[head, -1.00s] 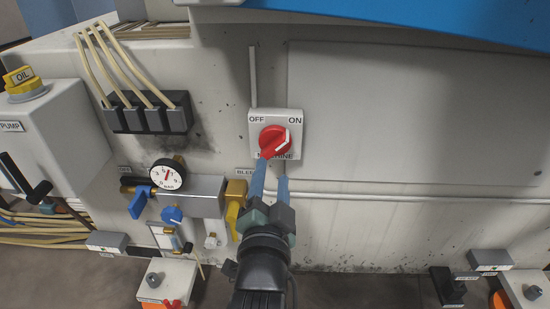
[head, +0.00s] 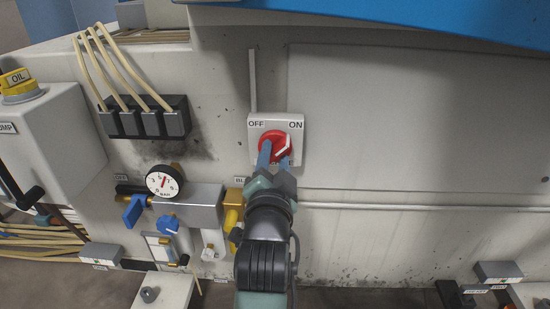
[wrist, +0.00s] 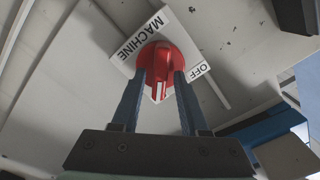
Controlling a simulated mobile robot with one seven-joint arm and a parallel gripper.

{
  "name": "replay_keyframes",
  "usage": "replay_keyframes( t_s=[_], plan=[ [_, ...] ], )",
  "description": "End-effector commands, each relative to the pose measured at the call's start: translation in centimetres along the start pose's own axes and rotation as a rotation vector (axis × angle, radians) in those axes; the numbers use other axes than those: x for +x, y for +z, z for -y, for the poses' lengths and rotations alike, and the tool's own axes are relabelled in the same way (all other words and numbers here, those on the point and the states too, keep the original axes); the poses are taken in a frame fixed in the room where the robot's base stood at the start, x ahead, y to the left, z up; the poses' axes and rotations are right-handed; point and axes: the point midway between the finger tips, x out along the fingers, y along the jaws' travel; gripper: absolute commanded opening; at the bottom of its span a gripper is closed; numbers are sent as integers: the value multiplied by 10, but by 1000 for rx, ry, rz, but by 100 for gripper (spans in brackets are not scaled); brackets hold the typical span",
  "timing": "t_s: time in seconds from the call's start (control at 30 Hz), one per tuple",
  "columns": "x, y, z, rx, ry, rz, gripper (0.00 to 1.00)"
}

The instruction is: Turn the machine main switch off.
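The main switch is a red rotary knob (head: 271,141) on a white plate (head: 256,124) marked OFF at left and ON at right. Its white pointer mark is turned toward ON. My gripper (head: 275,152) is at the knob, with its two blue fingers apart. In the wrist view the knob (wrist: 166,58) lies at the fingertips, and its raised grip bar is between the fingers (wrist: 160,80). Small gaps seem to show on both sides of the bar. Whether a fingertip touches the knob is unclear. The MACHINE label is hidden in the head view but shows in the wrist view.
A gauge (head: 164,181) and a valve block with blue handles (head: 135,211) sit at lower left. A yellow valve (head: 233,212) is close beside my gripper. A black connector block with hoses (head: 145,123) is at upper left. The flat panel (head: 410,120) at right is clear.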

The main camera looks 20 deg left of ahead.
Motion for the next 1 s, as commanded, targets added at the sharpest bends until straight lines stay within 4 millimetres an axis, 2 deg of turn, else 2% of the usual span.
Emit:
replay_keyframes(
  t_s=[0.03,0.2,0.23,0.67,1.0],
  plan=[
    [0,0,0,0,0,0,33],
    [0,0,0,0,0,0,2],
    [0,0,0,0,0,0,0],
    [0,-1,1,-26,0,0,0],
    [0,-3,3,-227,3,1,0]
  ],
)
